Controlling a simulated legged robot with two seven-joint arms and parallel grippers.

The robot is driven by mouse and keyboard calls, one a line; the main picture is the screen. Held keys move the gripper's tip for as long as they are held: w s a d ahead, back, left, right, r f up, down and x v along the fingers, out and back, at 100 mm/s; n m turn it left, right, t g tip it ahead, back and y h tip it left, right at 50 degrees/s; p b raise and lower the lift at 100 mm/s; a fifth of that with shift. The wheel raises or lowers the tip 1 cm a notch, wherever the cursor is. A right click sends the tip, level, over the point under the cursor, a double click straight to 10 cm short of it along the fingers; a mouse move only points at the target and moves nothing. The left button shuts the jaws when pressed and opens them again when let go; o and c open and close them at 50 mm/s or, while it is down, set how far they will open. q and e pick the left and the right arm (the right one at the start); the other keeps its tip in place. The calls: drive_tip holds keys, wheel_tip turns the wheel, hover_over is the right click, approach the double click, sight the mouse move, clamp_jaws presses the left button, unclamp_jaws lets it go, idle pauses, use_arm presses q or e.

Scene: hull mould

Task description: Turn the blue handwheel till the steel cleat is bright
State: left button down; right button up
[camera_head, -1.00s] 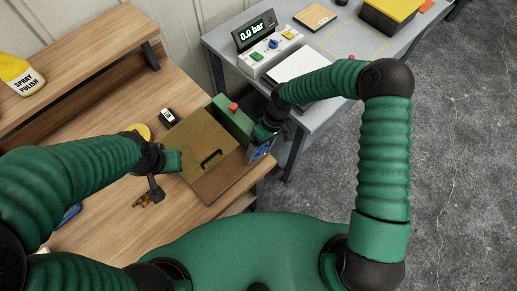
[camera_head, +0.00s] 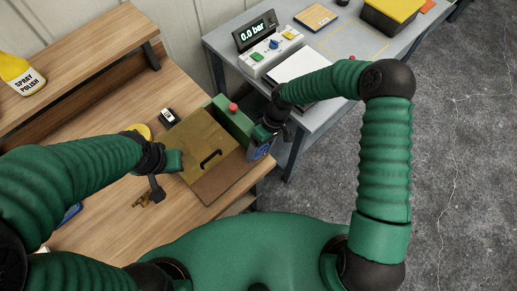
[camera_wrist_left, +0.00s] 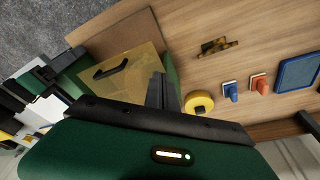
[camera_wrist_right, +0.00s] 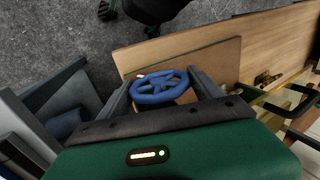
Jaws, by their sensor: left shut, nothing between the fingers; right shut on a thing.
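The blue handwheel (camera_wrist_right: 157,98) sits on the side of a small machine (camera_head: 234,122) with a green housing and a red button. In the right wrist view the two fingers of my right gripper (camera_wrist_right: 160,88) stand at either side of its rim, and the gripper is shut on it. In the head view my right gripper (camera_head: 266,138) partly hides the wheel (camera_head: 262,151). An amber see-through cover (camera_head: 198,143) with a black handle lies over the machine's bed. I cannot make out the steel cleat. My left gripper (camera_head: 157,192) is shut and empty, left of the cover.
A grey table behind holds a console (camera_head: 272,50) whose display reads 0.0 bar. A yellow spray polish bottle (camera_head: 18,74) stands on the wooden shelf. Floor at the right is clear.

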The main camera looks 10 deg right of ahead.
drive_tip(key=o, duration=1)
drive_tip(key=shift+d, duration=0.1)
drive_tip(key=shift+o, duration=0.7)
drive_tip(key=shift+d, duration=0.1)
drive_tip(key=b+v, duration=0.3)
drive_tip(key=v, duration=1.4)
